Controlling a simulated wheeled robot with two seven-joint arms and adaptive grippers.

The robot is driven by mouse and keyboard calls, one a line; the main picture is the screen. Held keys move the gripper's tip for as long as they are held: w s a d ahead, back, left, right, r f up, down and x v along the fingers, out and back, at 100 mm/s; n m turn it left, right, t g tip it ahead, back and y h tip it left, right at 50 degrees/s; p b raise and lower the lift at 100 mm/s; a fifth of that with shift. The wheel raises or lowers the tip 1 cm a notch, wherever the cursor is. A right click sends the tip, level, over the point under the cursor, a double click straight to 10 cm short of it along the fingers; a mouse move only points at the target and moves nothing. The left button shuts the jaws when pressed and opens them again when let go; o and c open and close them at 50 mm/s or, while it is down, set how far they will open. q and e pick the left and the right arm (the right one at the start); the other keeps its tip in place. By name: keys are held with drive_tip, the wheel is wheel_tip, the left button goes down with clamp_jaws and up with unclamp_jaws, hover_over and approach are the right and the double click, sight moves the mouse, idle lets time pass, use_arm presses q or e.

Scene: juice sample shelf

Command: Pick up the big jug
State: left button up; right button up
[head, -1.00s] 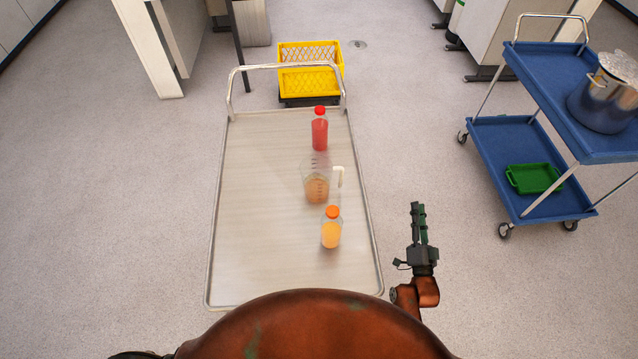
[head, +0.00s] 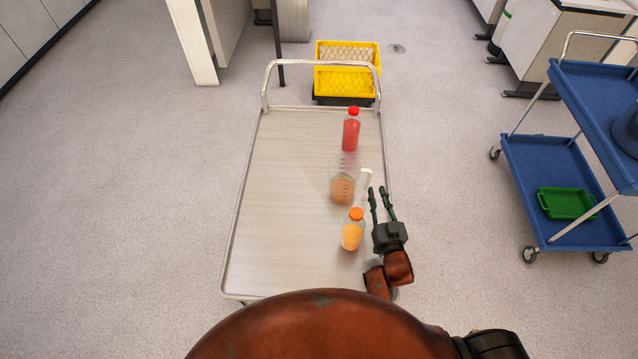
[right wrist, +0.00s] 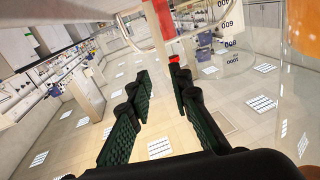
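The big jug (head: 343,186) is clear, with orange-brown liquid low in it and a pale handle (head: 367,178) on its right side. It stands upright on the cart top. My right gripper (head: 377,191) is open, its two fingers apart, just in front of and right of the handle. In the right wrist view my open fingers (right wrist: 158,85) are empty, and a pale strip, likely the handle (right wrist: 160,20), shows beyond them. Clear jug wall with printed marks (right wrist: 232,58) shows at the right there. My left gripper is not in view.
An orange-capped juice bottle (head: 352,233) stands near the jug, close left of my right gripper. A red-capped bottle (head: 351,132) stands behind the jug. The cart's left half (head: 285,190) is clear. A yellow crate (head: 346,78) and a blue trolley (head: 530,165) stand beyond it.

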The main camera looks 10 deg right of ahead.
sight(370, 178)
drive_tip(key=w, duration=0.7)
drive_tip(key=shift+w+a+f, duration=0.25)
drive_tip(key=shift+w, duration=0.35)
clamp_jaws()
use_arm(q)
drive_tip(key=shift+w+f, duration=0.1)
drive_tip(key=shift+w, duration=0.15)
use_arm(e)
drive_tip(key=shift+r, duration=0.1)
